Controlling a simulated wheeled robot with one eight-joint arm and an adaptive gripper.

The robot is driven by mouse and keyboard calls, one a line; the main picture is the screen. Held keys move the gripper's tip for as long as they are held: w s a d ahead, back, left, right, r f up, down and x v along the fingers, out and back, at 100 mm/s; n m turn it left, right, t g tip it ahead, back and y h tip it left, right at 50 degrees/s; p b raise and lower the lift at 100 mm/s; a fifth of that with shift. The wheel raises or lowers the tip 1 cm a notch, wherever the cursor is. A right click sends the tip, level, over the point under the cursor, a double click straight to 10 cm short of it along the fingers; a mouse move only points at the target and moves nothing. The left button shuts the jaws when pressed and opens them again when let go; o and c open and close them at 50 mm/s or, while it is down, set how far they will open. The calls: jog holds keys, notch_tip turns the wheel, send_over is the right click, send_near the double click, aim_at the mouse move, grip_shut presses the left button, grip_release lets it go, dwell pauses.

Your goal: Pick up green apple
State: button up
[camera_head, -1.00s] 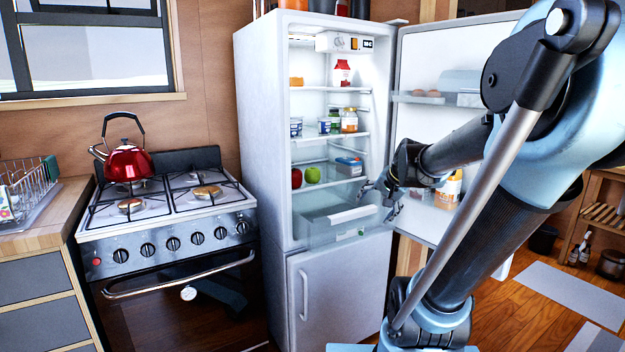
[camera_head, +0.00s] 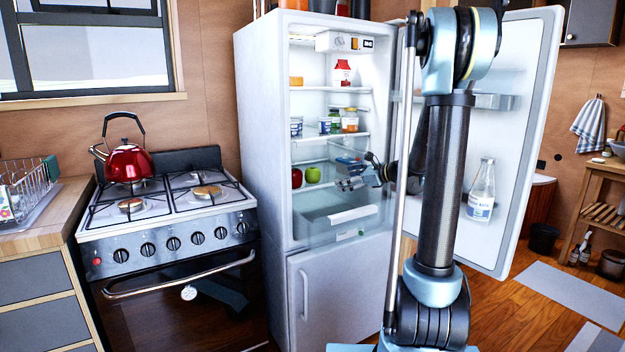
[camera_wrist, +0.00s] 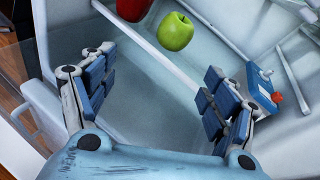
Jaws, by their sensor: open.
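A green apple (camera_head: 313,174) sits on the lower glass shelf inside the open fridge, just right of a red apple (camera_head: 297,178). In the wrist view the green apple (camera_wrist: 175,31) is at the top centre, beyond the fingertips. My gripper (camera_head: 347,184) is at the fridge opening, to the right of the green apple and apart from it. In the wrist view my gripper (camera_wrist: 150,85) is open, with nothing between its fingers.
A blue-lidded container (camera_wrist: 262,90) lies near the right finger. The fridge door (camera_head: 520,130) stands open to the right, behind my arm. A clear drawer (camera_head: 335,222) is below the shelf. Jars (camera_head: 349,120) stand on the shelf above.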

aim_at(318, 173)
jog(key=w+a+m, duration=0.1)
jog(key=w+a, duration=0.2)
jog(key=w+a+f+m+y, duration=0.1)
jog(key=w+a, duration=0.5)
jog(key=shift+a+f+m+y, duration=0.15)
jog(key=shift+f+m+y, duration=0.15)
jog(key=shift+m, duration=0.1)
jog(key=shift+x, duration=3)
jog(key=shift+w, duration=0.2)
jog(key=c, duration=1.2)
